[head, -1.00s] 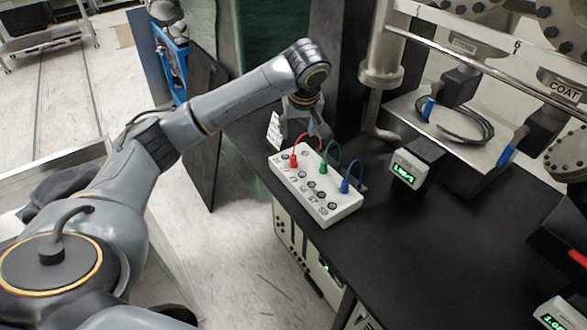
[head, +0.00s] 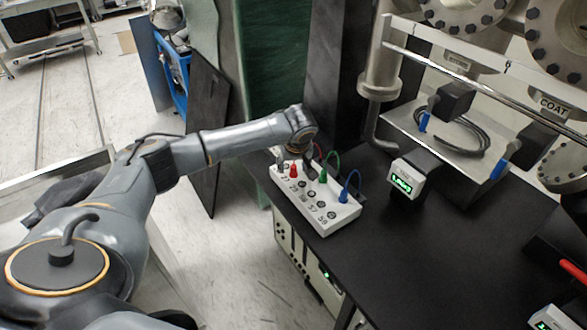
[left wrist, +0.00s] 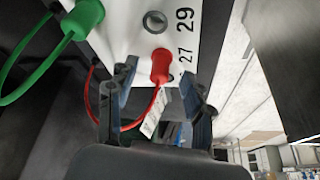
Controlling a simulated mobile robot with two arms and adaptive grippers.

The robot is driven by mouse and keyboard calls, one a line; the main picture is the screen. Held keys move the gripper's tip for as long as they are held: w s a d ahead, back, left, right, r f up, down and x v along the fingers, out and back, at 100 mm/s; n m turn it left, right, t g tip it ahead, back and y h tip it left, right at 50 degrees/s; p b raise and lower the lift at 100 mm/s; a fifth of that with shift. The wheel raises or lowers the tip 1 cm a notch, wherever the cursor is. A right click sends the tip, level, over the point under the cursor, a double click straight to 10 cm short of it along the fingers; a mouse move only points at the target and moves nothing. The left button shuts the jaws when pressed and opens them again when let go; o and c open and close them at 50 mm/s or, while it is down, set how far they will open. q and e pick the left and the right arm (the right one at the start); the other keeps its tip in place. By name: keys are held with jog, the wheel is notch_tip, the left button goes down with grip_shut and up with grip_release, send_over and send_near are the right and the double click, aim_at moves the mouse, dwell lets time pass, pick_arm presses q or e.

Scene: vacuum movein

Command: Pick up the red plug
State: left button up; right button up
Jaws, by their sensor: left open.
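The red plug (head: 293,170) stands in the white socket box (head: 327,212) at its left end; its red cable runs back behind my gripper. In the left wrist view the red plug (left wrist: 160,67) sits in the box face near the marking 27, just beyond my fingertips and roughly between them. My left gripper (left wrist: 164,85) is open and empty. In the head view my left gripper (head: 294,163) is low over the box's far left end, partly hidden by its own wrist. My right gripper is not in view.
A green plug (head: 323,175) and a blue plug (head: 344,194) with looped cables stand in the same box, close by. A small display meter (head: 405,180) stands to the right. The black table (head: 440,255) is clear in front.

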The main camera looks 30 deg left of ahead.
pick_arm(q)
jog(key=shift+w+a+f, duration=0.1)
jog(key=shift+w+f, duration=0.1)
jog(key=shift+f, duration=0.35)
grip_shut()
jog(key=shift+r, duration=0.1)
